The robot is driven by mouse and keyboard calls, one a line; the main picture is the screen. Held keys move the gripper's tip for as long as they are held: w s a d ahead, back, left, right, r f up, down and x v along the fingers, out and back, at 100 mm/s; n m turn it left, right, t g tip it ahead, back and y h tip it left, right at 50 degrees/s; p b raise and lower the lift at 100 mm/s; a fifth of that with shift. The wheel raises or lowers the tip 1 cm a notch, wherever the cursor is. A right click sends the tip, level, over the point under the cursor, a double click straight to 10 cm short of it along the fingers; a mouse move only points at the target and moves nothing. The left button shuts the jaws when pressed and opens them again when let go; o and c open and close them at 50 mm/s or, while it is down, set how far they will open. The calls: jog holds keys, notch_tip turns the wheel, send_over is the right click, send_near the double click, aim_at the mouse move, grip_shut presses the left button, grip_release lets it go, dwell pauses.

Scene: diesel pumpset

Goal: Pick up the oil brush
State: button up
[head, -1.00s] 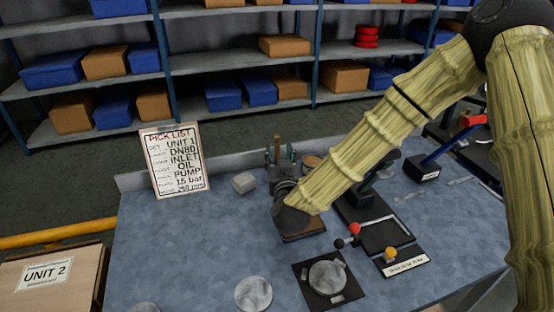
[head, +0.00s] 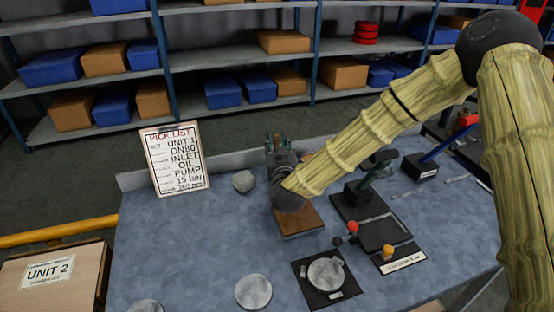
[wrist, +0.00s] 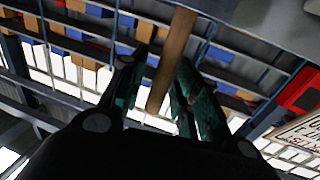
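The oil brush shows in the wrist view as a plain wooden handle (wrist: 174,55), slanting down between my fingers. Its bristle end cannot be made out. My gripper (wrist: 165,92) has its two teal fingers apart, one on each side of the handle. A gap shows on the left, and the right finger is close to the handle; contact there cannot be told. In the head view my gripper (head: 279,148) is near the back edge of the blue-grey bench, fingers pointing away, with the brush largely hidden behind it.
A brown wooden block (head: 299,221) lies below my wrist. A grey lump (head: 244,181) and a pick list board (head: 175,159) are to the left. A black fixture with coloured knobs (head: 383,236) stands to the right. The left bench top is mostly clear.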

grip_shut()
jog(key=shift+r, duration=0.1)
